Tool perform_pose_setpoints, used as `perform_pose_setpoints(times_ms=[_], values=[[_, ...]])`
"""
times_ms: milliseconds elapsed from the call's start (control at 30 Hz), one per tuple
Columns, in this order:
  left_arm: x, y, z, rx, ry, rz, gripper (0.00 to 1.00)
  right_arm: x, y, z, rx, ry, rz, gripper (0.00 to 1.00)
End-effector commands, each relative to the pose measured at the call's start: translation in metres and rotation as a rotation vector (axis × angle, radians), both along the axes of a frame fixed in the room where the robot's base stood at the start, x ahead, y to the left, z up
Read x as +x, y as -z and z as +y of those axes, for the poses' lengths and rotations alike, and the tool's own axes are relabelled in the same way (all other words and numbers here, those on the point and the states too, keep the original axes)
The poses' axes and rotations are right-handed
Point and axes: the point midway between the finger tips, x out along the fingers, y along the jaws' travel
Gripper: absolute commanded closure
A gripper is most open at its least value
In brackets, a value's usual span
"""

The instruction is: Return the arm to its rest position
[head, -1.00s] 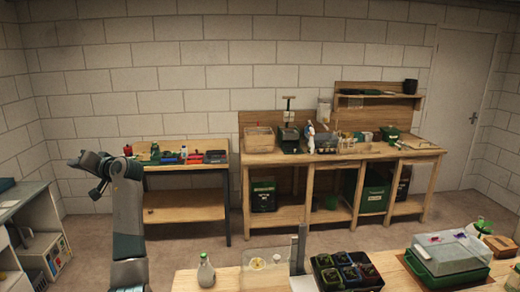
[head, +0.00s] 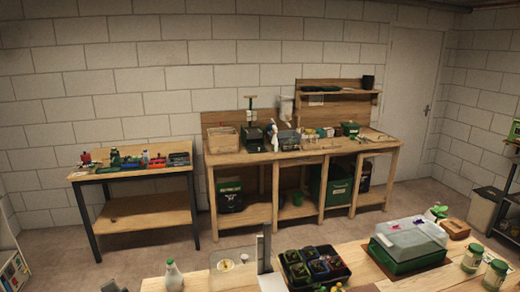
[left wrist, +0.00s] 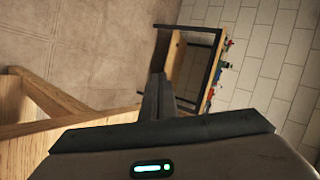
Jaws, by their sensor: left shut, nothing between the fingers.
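My left gripper (left wrist: 158,84) shows in the left wrist view as a dark pair of fingers, shut and empty, pointing out over the floor. It is apart from any object. My right arm and gripper are in neither view.
The near table (head: 206,283) holds a seedling tray (head: 341,278), a lidded green propagator (head: 407,262), jars and a white bottle (head: 173,276). A side table (head: 131,173) and a long workbench (head: 340,149) stand along the wall. Open floor (head: 150,254) lies between.

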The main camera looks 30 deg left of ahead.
Motion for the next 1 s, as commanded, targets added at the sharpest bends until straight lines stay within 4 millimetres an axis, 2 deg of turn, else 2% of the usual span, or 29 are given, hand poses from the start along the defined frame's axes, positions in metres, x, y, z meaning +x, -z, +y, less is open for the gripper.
perform_pose_setpoints(times_ms=[33,200,367,500,700,900,933,1000], values=[[-0.019,0.030,-0.008,-0.029,0.017,0.038,1.00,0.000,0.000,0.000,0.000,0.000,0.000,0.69],[-0.083,0.113,-0.035,-0.128,0.059,0.131,1.00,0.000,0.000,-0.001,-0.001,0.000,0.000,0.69],[-0.157,0.178,-0.058,-0.217,0.078,0.214,1.00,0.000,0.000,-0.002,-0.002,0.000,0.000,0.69],[-0.230,0.223,-0.075,-0.288,0.079,0.284,1.00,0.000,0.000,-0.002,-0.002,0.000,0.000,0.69],[-0.329,0.263,-0.093,-0.368,0.062,0.363,1.00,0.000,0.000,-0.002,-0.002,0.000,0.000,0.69],[-0.415,0.282,-0.104,-0.424,0.036,0.428,1.00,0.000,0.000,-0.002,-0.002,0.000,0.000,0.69],[-0.409,0.293,-0.124,-0.446,0.039,0.415,1.00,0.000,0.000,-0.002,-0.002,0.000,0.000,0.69],[-0.412,0.308,-0.153,-0.482,0.035,0.411,1.00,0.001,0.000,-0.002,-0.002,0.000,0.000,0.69]])
